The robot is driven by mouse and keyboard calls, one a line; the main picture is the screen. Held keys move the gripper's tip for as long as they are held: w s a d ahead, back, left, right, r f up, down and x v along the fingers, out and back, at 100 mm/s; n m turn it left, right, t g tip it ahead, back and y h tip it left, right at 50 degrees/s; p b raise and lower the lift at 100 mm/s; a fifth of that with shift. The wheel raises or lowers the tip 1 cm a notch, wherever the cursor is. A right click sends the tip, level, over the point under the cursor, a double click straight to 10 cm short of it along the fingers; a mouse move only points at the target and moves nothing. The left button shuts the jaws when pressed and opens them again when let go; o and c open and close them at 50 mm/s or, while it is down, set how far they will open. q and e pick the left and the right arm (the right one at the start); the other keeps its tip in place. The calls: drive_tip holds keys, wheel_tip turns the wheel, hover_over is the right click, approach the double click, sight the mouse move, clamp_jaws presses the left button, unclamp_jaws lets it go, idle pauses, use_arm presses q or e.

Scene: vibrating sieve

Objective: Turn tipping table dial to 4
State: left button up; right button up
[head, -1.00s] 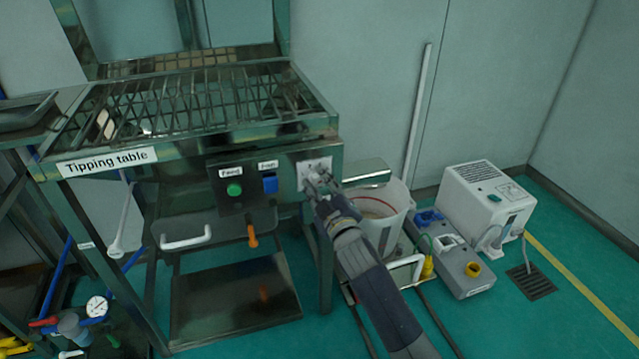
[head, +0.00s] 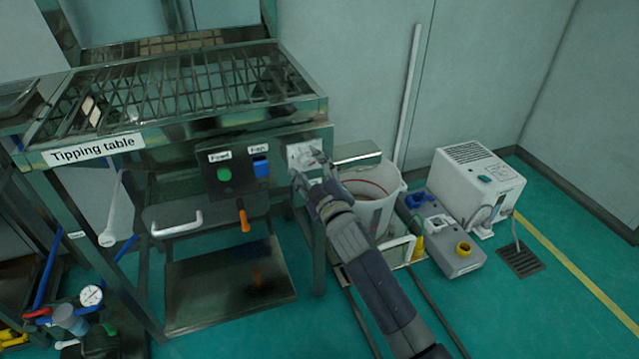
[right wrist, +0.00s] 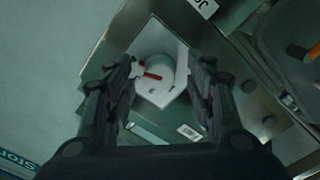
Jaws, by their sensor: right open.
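The tipping table (head: 40,159) is a metal frame with a grated top and a white label. Its dial plate (head: 303,154) is at the right end of the front panel, partly hidden by my gripper. In the right wrist view the dial (right wrist: 160,72) is a round white knob with a red pointer mark on a white plate. My right gripper (head: 311,170) is open in front of it. In the right wrist view its fingers (right wrist: 163,85) stand on both sides of the dial, and I cannot tell whether they touch it. The dial's numbers cannot be read. My left gripper is not in view.
A panel with a green button (head: 224,174) and a blue switch (head: 262,167) is left of the dial. An orange lever (head: 244,220) hangs below. A white bucket (head: 385,212) and a white machine (head: 478,190) stand to the right.

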drive_tip(key=v, duration=1.1)
drive_tip(key=shift+s, duration=0.15)
